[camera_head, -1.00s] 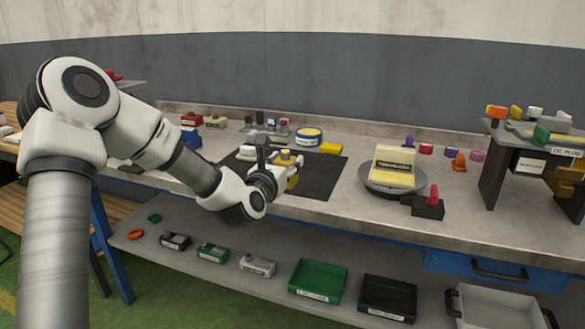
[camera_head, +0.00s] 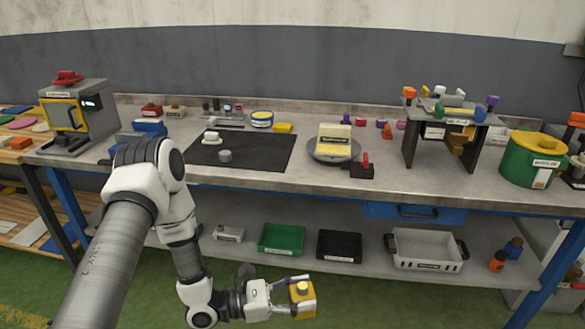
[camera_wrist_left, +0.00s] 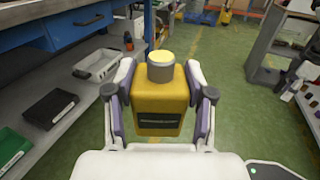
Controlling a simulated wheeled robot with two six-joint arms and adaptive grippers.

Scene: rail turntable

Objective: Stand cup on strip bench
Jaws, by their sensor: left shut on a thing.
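My left gripper (camera_head: 284,298) is shut on a yellow block-shaped container (camera_head: 303,305) with a round knob on top. It holds the container low, in front of the workbench and clear of any surface. In the left wrist view my left gripper (camera_wrist_left: 160,97) has its fingers on both sides of the container (camera_wrist_left: 160,92), which looks upright, with a dark label and a grey, yellow-topped cap. A small grey cup (camera_head: 225,156) stands on the black mat (camera_head: 265,150). A wooden slatted bench (camera_head: 28,155), possibly the strip bench, is at the far left.
The grey workbench (camera_head: 240,183) holds a turntable (camera_head: 347,154), a grey machine (camera_head: 85,115) and a green-yellow pot (camera_head: 535,160). Its lower shelf carries a green bin (camera_head: 281,239), a black bin (camera_head: 339,245) and a white crate (camera_head: 425,248). Green floor (camera_wrist_left: 235,75) is open ahead.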

